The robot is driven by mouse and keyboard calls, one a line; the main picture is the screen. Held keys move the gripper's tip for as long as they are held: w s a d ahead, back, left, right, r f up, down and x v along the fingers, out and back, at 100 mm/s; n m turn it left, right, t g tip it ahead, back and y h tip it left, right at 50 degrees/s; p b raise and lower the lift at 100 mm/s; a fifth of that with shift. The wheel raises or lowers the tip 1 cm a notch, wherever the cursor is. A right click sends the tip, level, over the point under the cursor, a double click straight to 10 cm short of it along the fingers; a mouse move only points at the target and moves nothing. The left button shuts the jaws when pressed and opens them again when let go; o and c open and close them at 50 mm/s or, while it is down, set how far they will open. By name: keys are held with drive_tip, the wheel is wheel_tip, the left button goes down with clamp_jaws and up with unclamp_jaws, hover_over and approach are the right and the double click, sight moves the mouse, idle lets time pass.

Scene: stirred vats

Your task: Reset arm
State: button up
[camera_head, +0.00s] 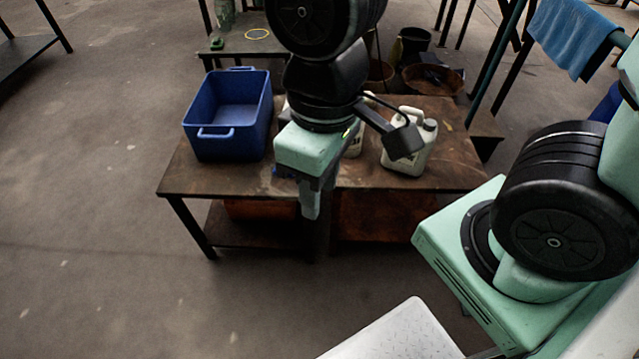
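My gripper (311,200) hangs at the end of my arm, in the middle of the view, pointing down in front of the near edge of a brown table (240,180). Its mint-green body and one finger show. The fingers overlap from this angle, so the gap between them is hidden. I see nothing hanging from it. My arm's dark links cover the middle of the table behind it.
A blue bin (228,143) stands on the table's left part. A white jug (410,143) stands on the right, and other containers are partly hidden behind my arm. A blue cloth (570,35) hangs on a rail at upper right. The floor at left is clear.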

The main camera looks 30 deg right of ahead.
drive_tip(key=shift+s+a+r+n, duration=0.2)
drive_tip(key=shift+s+a+n, duration=0.1)
drive_tip(key=shift+s+n, duration=0.1)
wheel_tip(320, 180, up, 12)
drive_tip(key=p, duration=1.1)
drive_tip(key=shift+f+p, duration=0.25)
drive_tip(key=shift+p, duration=0.05)
drive_tip(key=shift+d, duration=0.1)
